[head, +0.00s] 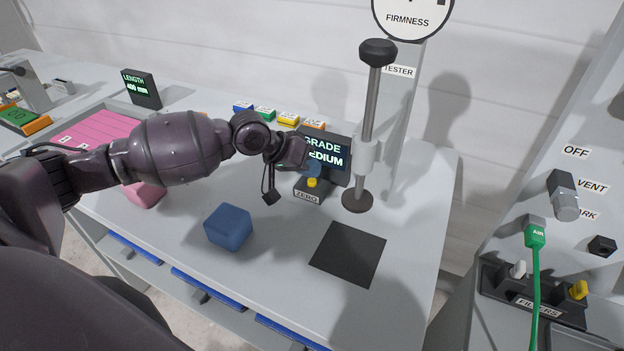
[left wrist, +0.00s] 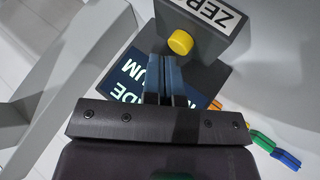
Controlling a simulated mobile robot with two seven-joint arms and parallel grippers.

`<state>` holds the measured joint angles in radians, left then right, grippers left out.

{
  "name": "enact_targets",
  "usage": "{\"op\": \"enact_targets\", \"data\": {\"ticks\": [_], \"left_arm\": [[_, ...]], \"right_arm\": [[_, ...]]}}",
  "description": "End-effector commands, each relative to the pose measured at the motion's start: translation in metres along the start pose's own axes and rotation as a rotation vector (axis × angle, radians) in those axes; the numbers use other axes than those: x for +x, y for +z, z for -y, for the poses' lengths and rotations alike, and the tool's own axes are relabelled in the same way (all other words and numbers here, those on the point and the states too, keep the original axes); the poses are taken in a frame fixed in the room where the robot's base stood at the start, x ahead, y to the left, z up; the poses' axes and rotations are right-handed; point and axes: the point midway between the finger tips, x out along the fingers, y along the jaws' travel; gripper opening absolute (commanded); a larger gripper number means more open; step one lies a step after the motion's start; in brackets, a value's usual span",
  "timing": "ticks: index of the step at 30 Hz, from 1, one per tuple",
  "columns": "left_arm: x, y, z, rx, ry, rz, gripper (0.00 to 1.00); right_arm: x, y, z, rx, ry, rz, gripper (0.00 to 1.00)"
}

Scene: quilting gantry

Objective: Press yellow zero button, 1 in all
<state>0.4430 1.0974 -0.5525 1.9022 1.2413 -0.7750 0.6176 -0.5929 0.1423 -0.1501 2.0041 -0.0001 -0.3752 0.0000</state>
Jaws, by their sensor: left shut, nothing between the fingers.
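The yellow zero button (head: 312,182) sits on a small dark box (head: 309,191) with a ZERO label, in front of the grade display (head: 334,158). In the left wrist view the round yellow button (left wrist: 180,42) shows just beyond my fingertips, with a visible offset from them. My left gripper (head: 312,168) is shut and empty, close above and beside the button. Its two blue fingers (left wrist: 165,62) lie together in the left wrist view. Contact with the button cannot be made out. My right gripper is not in view.
A firmness tester post with a round foot (head: 357,201) stands right of the button. A blue block (head: 228,227) and a black square (head: 348,254) lie on the table. A pink block (head: 146,195) is under my left arm. The table front is clear.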

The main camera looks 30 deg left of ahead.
Motion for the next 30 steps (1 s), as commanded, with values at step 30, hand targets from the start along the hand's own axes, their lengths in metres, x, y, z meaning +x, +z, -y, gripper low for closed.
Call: {"op": "enact_targets", "data": {"ticks": [30], "left_arm": [[0.0066, 0.0052, 0.0049, -0.001, -0.001, 0.001, 0.00]], "right_arm": [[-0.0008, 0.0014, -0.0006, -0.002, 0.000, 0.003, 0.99]]}}
